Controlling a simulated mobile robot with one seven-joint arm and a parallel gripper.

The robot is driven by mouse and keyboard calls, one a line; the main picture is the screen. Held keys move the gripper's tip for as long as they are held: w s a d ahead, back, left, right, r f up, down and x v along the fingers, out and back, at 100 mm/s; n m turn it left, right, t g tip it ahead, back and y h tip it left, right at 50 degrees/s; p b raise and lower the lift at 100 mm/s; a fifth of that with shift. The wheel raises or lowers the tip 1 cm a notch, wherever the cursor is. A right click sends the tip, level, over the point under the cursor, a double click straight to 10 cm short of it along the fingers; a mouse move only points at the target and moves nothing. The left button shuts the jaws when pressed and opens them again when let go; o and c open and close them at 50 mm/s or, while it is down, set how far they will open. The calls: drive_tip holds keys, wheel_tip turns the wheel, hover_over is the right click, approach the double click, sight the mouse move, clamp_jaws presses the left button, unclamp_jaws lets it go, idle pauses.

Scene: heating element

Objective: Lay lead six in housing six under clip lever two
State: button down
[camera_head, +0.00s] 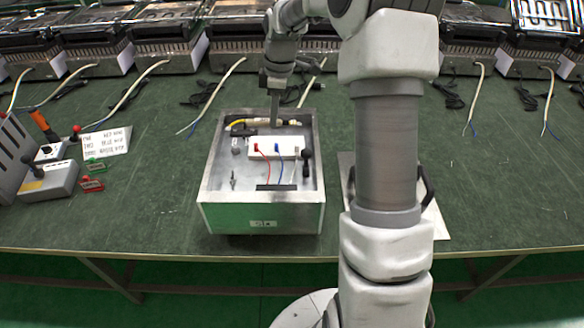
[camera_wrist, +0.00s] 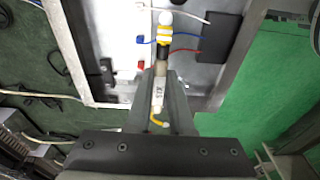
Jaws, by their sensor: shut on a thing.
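My gripper (camera_head: 275,122) reaches down into an open metal housing (camera_head: 213,172), close to its back wall. In the wrist view the gripper (camera_wrist: 160,78) is shut on a pale, slim lead (camera_wrist: 158,92) with a white label. Beyond the fingertips are a black section, yellow and white bands and a white tip (camera_wrist: 165,18); a yellow wire curves out below. In the head view a yellow cable (camera_head: 238,122) lies left of the gripper. A black lever with a round knob (camera_head: 306,154) stands beside the white block. I cannot tell which clip lever is number two.
Inside the housing is a white block (camera_head: 276,147) with a red wire (camera_head: 264,160) and a blue wire (camera_head: 279,165). A grey switch box (camera_head: 50,180) and a paper sheet (camera_head: 106,140) lie left. Machines line the back; the green table beside the housing is mostly clear.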

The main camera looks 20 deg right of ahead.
drive_tip(key=b, duration=0.3)
hover_over(288, 166)
drive_tip(key=w+a, duration=0.1)
drive_tip(key=a, duration=0.2)
drive_tip(key=f, duration=1.3)
drive_tip(key=shift+w+f, duration=0.2)
drive_tip(key=shift+f, duration=0.2)
drive_tip(key=d, duration=0.1)
drive_tip(key=s+d, duration=0.1)
drive_tip(key=d, duration=0.1)
drive_tip(key=shift+s+d+f, duration=0.3)
drive_tip(key=shift+s+d, duration=0.05)
drive_tip(key=shift+d, duration=0.05)
drive_tip(key=shift+a+f, duration=0.1)
drive_tip(key=shift+f, duration=0.15)
drive_tip(key=shift+f+b, duration=0.2)
drive_tip(key=shift+b, duration=0.1)
drive_tip(key=c, duration=0.8)
unclamp_jaws()
drive_tip(key=shift+w+r, duration=0.1)
drive_tip(key=shift+r, duration=0.05)
